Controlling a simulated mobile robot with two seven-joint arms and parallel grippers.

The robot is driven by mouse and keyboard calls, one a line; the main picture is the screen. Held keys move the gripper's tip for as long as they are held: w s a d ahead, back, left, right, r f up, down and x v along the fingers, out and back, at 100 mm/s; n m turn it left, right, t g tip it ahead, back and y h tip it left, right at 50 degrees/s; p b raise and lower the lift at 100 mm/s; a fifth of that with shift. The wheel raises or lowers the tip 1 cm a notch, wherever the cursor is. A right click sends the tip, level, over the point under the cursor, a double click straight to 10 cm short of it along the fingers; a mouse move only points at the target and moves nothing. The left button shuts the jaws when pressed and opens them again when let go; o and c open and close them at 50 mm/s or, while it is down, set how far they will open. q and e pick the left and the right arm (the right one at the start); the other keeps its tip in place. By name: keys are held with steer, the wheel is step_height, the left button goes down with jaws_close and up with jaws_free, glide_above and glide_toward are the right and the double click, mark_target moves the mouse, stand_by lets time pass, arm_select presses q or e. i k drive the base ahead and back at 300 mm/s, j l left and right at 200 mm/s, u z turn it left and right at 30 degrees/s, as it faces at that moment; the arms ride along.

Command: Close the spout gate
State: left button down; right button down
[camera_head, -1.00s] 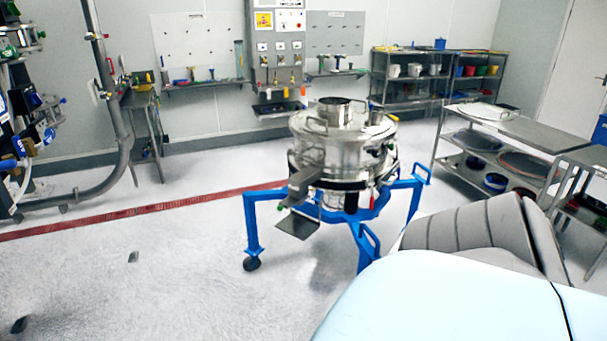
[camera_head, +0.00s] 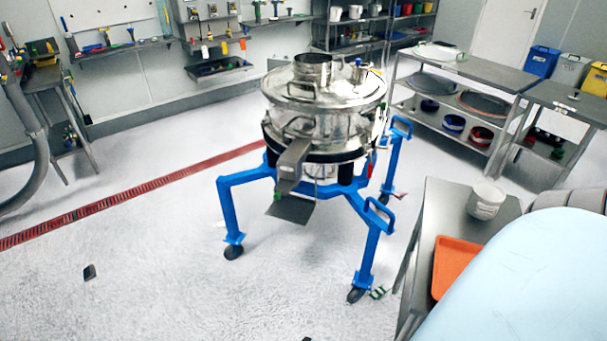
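The powder sifter (camera_head: 322,105) is a round steel drum on a blue wheeled frame (camera_head: 228,205), standing in the middle of the head view. Its grey metal spout (camera_head: 291,163) slopes down at the front left of the drum. A flat dark plate (camera_head: 290,209), which looks like the spout gate, sticks out at the spout's lower end. A small green part shows beside it. I cannot tell the gate's exact position in the spout. Neither of my grippers is in view. A pale blue, smooth part of my own body fills the bottom right corner.
A steel table (camera_head: 437,215) at the right holds a white tub (camera_head: 485,201) and an orange tray (camera_head: 452,263). Steel benches (camera_head: 465,68) stand behind. A red floor drain strip (camera_head: 130,192) crosses the left. The floor left of and in front of the sifter is mostly clear.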

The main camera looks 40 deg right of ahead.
mark_target(283, 187)
steer(key=i+z, duration=0.7)
steer(key=z, duration=0.2)
steer(key=i+j+z, duration=0.1)
steer(key=i+z, duration=0.2)
steer(key=z, duration=1.3)
